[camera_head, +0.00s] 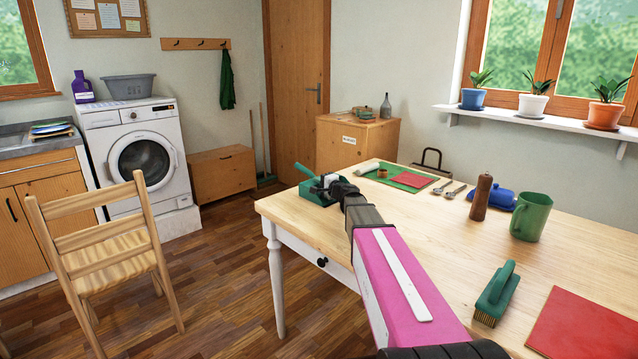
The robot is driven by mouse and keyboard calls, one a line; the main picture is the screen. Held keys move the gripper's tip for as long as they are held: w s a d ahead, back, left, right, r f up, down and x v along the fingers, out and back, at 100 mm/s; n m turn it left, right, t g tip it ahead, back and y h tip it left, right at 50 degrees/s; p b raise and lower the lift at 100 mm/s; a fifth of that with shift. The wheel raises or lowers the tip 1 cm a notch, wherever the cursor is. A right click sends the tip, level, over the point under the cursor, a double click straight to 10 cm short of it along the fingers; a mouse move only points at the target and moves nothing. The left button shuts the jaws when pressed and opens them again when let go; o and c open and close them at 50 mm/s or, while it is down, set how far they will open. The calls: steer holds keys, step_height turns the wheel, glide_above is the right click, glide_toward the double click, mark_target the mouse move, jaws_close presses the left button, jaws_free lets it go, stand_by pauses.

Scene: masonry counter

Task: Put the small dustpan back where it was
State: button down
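A small green thing that looks like the dustpan (312,193) is at the far left corner of the wooden table (400,235), with a green handle-like part sticking up. My gripper (328,183) is at its right side, at the end of my pink and black arm, and overlaps it in the view. The fingers are small and partly hidden, so I cannot tell if they are closed on it, or whether it touches the tabletop. A green hand brush (496,291) lies near the front right, beside a red mat (588,326).
A green mat with a red piece (412,180), spoons (448,189), a brown mill (481,197), a blue lidded dish (492,198) and a green mug (531,217) stand along the back. A chair (105,250) is left of the table. The table middle is largely clear.

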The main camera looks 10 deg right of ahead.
steer(key=shift+f, duration=0.15)
steer(key=c, duration=1.3)
jaws_free()
steer(key=shift+s+d, duration=0.1)
steer(key=shift+s, duration=0.1)
steer(key=v, duration=1.1)
steer(key=shift+s+d, duration=0.15)
steer(key=shift+s, duration=0.1)
